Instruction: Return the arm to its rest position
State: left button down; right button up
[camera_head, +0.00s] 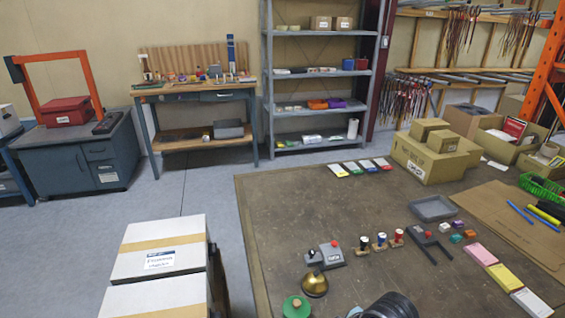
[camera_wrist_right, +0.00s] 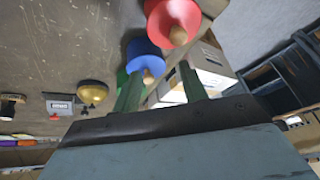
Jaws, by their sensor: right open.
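My right gripper (camera_wrist_right: 161,70) shows in the right wrist view with its two dark green fingers apart and nothing held between them. Beyond the fingertips are a red round piece (camera_wrist_right: 172,14) and a blue round piece (camera_wrist_right: 143,54), each with a wooden knob. A green piece shows partly behind the left finger. In the head view the green piece (camera_head: 291,308) with its wooden knob is at the table's near left edge. My left gripper is not in view.
The brown table (camera_head: 300,210) carries a brass bell (camera_head: 315,284), a grey device with a red button (camera_head: 331,256), several stamps, a grey tray (camera_head: 433,208) and cardboard boxes (camera_head: 430,160). White boxes (camera_head: 158,252) stand left of the table. The table's left middle is clear.

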jog(key=s+d+m+t+h, duration=0.1)
jog(key=s+d+m+h, duration=0.3)
jog(key=s+d+m, duration=0.65)
jog(key=s+d+f+n+g, duration=0.1)
jog(key=s+f, duration=0.2)
jog(key=f, duration=0.9)
jog(key=s+f+n, duration=0.2)
jog(key=f, duration=1)
jog(key=s+d+f+g+b, duration=0.1)
jog(key=s+d+f, duration=0.2)
jog(key=s+f, duration=1.3)
jog(key=shift+s+f, duration=0.15)
jog(key=shift+s, duration=0.2)
